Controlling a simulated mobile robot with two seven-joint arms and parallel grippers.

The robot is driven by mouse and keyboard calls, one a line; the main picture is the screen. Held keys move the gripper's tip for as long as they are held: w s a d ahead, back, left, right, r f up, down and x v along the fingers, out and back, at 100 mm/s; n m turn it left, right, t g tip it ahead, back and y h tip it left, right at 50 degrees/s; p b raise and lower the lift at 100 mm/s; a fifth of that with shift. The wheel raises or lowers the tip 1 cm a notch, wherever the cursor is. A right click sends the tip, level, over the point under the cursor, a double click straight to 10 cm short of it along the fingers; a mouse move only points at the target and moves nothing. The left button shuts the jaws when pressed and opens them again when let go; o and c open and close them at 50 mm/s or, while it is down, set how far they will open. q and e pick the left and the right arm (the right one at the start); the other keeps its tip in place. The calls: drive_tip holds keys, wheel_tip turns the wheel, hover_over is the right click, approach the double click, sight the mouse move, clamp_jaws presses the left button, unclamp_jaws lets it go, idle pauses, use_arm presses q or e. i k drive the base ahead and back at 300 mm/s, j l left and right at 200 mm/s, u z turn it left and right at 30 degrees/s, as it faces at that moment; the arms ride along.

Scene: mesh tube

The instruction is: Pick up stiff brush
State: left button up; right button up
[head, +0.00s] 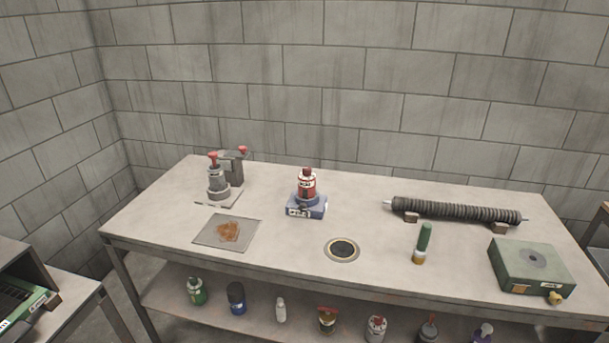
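A short object with a green handle and a yellow-brown end (422,243) is on the workbench (170,215), right of centre; it looks like the stiff brush, but its bristles are too small to make out. It sits in front of a long dark ribbed tube (455,210) and left of a green box. Nothing touches the brush. Neither of my grippers is in the head view.
The bench also holds a green box (530,267), a round dark-centred ring (342,249), a red bottle (307,186) on a blue base, a grey tray (209,233) with brown material, and a red-knobbed clamp device (218,182). Several bottles stand on the shelf below.

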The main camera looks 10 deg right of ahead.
sight(420, 252)
drive_tip(key=i+l+z, duration=0.2)
drive_tip(key=i+z, duration=0.75)
drive_tip(key=k, duration=0.05)
